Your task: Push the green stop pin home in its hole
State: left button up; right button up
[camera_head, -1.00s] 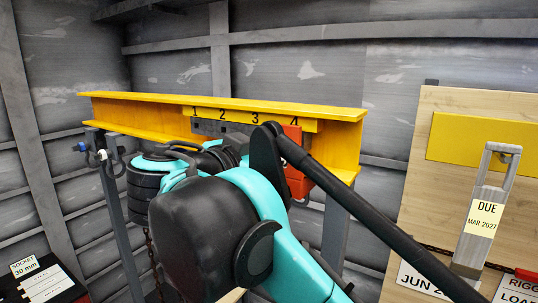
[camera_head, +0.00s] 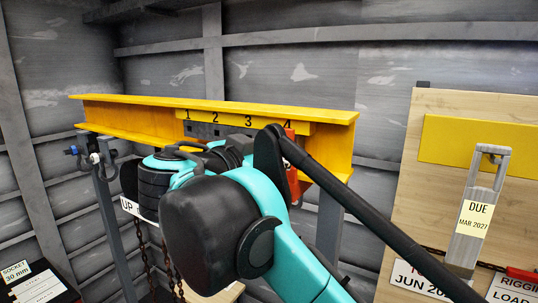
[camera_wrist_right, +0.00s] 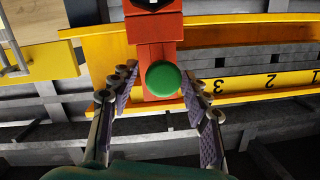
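The green stop pin (camera_wrist_right: 163,78) shows its round head in the right wrist view, against the lower part of the red block (camera_wrist_right: 156,38). How deep it sits cannot be told. My right gripper (camera_wrist_right: 160,83) is open, one finger on either side of the pin head, with gaps visible on both sides. In the head view my right arm hides the pin and the right gripper. The red block (camera_head: 303,187) is partly visible there, on the yellow beam (camera_head: 335,138) near number 4. My left gripper is not in view.
The beam carries a plate (camera_head: 230,118) numbered 1 to 4. Chains (camera_head: 147,258) hang below its left part. A wooden board (camera_head: 432,107) with a grey tagged shackle-like fitting (camera_head: 477,205) stands at right. A black case (camera_head: 38,285) lies at lower left.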

jog(key=v, duration=1.2)
jog(key=c, duration=0.9)
jog(key=shift+f+n, duration=0.15)
jog(key=shift+n, duration=0.45)
grip_shut()
jog(key=w+d+f+n+h+b, duration=0.1)
jog(key=w+n+b, duration=0.4)
jog(key=n, duration=1.2)
jog(key=shift+w+d+f+n+t+h+b, duration=0.35)
jog(key=shift+d+f+t+h, duration=0.1)
jog(key=shift+d, duration=0.4)
